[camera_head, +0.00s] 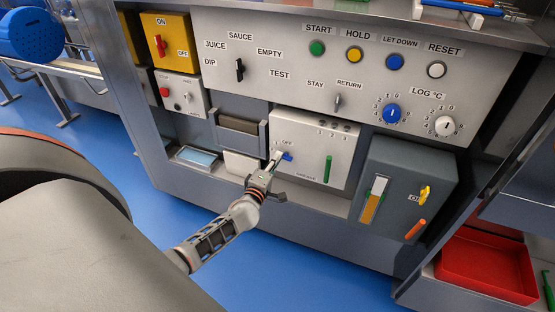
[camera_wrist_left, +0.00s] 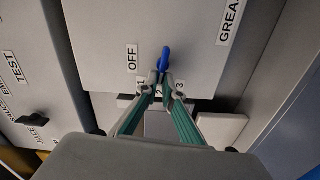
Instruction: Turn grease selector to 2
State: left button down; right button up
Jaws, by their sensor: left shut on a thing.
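The grease selector is a blue lever (camera_head: 287,157) on the front of the white grease box (camera_head: 342,150). In the left wrist view the blue lever (camera_wrist_left: 165,60) stands between the OFF label (camera_wrist_left: 132,58) and the GREASE lettering, with its lower end between my fingertips. My left gripper (camera_head: 277,159) is shut on it; it also shows in the left wrist view (camera_wrist_left: 160,84). The marks 1 and 3 lie on either side of the fingertips, and the mark between them is largely hidden by the fingers. My right gripper is not in view.
Above is a panel with a black selector (camera_head: 239,69), several coloured buttons and a blue dial (camera_head: 391,114). A dark grey box (camera_head: 404,190) with a yellow valve handle (camera_head: 425,195) stands right of the grease box. A red tray (camera_head: 487,268) is at lower right.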

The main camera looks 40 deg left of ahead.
pick_arm(q)
jog(key=shift+f+n, duration=0.15)
jog(key=shift+n, duration=0.45)
jog(key=c, duration=2.2)
grip_release()
jog(key=v, duration=1.2)
jog(key=shift+a, duration=0.1)
